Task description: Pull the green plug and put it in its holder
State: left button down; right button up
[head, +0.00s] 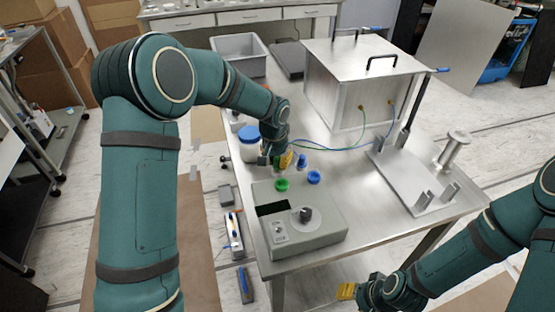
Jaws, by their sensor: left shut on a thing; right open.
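My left gripper (285,160) is above the table, just behind the grey control unit (318,237), shut on the green plug, which its fingers mostly hide. A green cable (364,123) runs from the metal box toward this gripper. A green round socket (282,185) and a blue round socket (314,178) sit on the unit's back edge. A blue plug (302,161) stands just right of the gripper. I cannot make out the plug's holder clearly. My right gripper (348,291) is low at the table's front edge, open, with its fingers partly hidden.
A white jar with a blue lid (248,140) stands left of my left gripper. The metal box (362,80) with black handles is behind. A metal plate with brackets (415,182) lies at the right. The front right tabletop is clear.

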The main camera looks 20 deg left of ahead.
pick_arm(q)
jog(key=shift+f, duration=0.3)
pick_arm(e)
jog(key=shift+f, duration=0.2)
pick_arm(q)
jog(key=shift+f+b, duration=0.2)
jog(key=shift+b, duration=0.15)
pick_arm(e)
jog(key=shift+f, duration=0.1)
pick_arm(q)
jog(key=shift+c, duration=1.7)
grip_release()
jog(key=shift+r, duration=0.15)
jog(key=shift+r+p, duration=1.75)
jog(key=shift+r, duration=0.7)
notch_tip(320, 180, up, 11)
jog(key=p, duration=0.7)
pick_arm(e)
notch_tip(320, 180, up, 11)
jog(key=w, duration=0.2)
jog(key=shift+d+t, duration=0.25)
jog(key=shift+t, duration=0.05)
